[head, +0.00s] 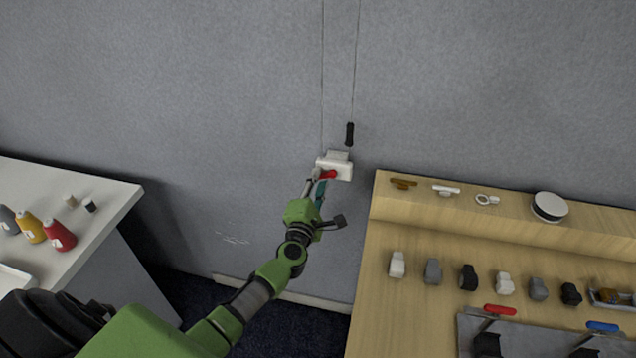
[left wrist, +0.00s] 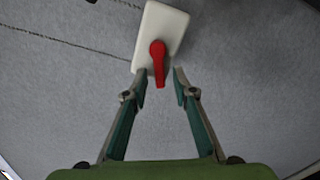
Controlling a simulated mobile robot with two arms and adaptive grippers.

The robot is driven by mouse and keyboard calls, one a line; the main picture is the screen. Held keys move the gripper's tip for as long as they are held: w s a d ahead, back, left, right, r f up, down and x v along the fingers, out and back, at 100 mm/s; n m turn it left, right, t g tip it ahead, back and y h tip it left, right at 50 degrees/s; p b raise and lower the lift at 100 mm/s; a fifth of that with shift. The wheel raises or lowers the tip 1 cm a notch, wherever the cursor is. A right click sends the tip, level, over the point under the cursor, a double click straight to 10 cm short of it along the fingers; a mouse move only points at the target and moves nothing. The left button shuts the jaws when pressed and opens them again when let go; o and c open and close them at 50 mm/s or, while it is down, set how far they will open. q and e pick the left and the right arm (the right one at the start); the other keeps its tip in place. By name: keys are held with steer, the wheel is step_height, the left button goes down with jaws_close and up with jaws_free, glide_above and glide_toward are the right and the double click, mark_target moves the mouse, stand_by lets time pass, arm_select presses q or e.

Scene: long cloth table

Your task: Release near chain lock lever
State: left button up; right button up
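The chain lock is a white block on the grey wall in the head view (head: 342,168), with a red lever (head: 328,175) on its front. In the left wrist view the white block (left wrist: 163,32) is at the top middle, and the red lever (left wrist: 158,62) points down between the fingertips. My left gripper (left wrist: 160,86) is open, with a fingertip on each side of the lever's lower end and a visible gap on the right side. In the head view my left gripper (head: 318,183) is right at the lock. My right gripper is not in view.
Two thin cords hang down the wall above the lock, one ending in a black pull (head: 350,134). A wooden table (head: 400,235) with several small parts stands at right. A white table (head: 100,200) with several bottles stands at left.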

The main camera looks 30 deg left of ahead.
arm_select(q)
jaws_close()
steer(key=m+p, duration=0.2)
steer(key=shift+a+r+m+p, duration=0.1)
steer(key=shift+r+m+p, duration=0.2)
steer(key=shift+r+m, duration=0.1)
steer(key=shift+o, duration=1)
jaws_free()
